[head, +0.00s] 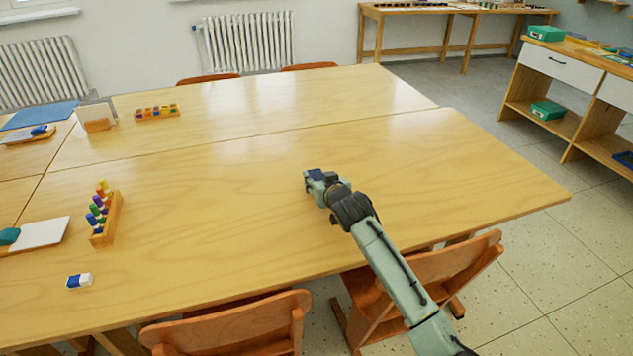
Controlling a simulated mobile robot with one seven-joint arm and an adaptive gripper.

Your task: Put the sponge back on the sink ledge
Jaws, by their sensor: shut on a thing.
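My gripper (312,188) is over the middle of the near wooden table (230,215), at the end of my arm reaching in from the lower right. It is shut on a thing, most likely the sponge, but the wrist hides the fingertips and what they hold. A small dark blue patch shows at the gripper's end; I cannot tell whether it is the held thing or part of the gripper. No sink or ledge is in view.
A marker rack (105,222), a blue-and-white eraser (79,281) and a white pad (43,233) are on the table's left. Chairs (430,275) stand at the near edge. A shelf unit (560,90) is at the right. Floor is clear between table and shelf.

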